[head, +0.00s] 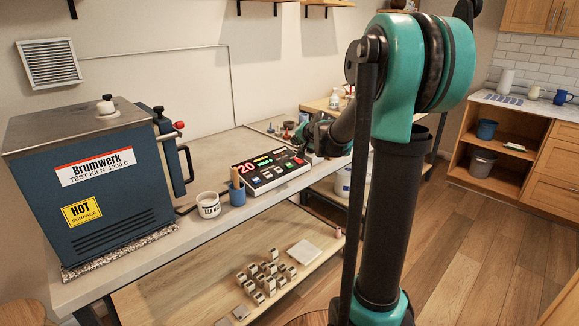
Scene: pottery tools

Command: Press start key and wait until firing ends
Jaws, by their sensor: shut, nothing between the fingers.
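The kiln controller (268,172) is a pale box with a dark face on the workbench. Its display shows a red 20 beside small yellow and green text too small to read surely, and several coloured keys sit below. I cannot tell which key is start. The blue test kiln (108,180), lid on top, stands to the left on a speckled slab, marked Brumwerk and HOT surface. My gripper (302,151) is shut and empty at the controller's right end, partly hidden by its own links. I cannot tell whether its tips touch a key.
A white labelled cup (208,205) and a blue cup (237,193) with wooden tools stand just left of the controller. Several small blocks (266,278) lie on the lower shelf. A white bottle (334,99) stands behind my arm. The wooden floor at right is clear.

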